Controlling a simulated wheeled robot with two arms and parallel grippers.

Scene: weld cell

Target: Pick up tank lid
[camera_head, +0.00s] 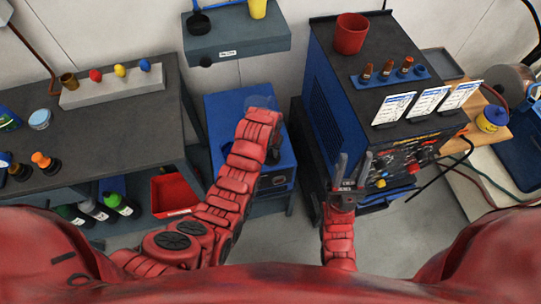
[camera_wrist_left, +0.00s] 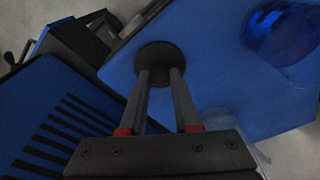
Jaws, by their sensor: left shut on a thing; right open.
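The tank lid, a round black cap (camera_wrist_left: 157,55), is at the fingertips of my left gripper (camera_wrist_left: 160,75) in the left wrist view. The gripper's two dark fingers are shut on it. Below it is the flat blue top of the tank unit (camera_wrist_left: 210,75). I cannot tell whether the lid touches that top. In the head view the blue unit (camera_head: 225,110) stands in the middle, and my left forearm hides the lid and the left fingertips. My right gripper (camera_head: 352,168) is open and empty, with its fingers up in front of the welding machine (camera_head: 330,90).
A clear blue round object (camera_wrist_left: 285,32) is near the lid. A shelf (camera_head: 240,40) with a yellow cup (camera_head: 258,8) hangs behind the unit. The dark bench (camera_head: 90,130) stands left, a red bin (camera_head: 172,192) below. A red cup (camera_head: 350,35) tops the machine.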

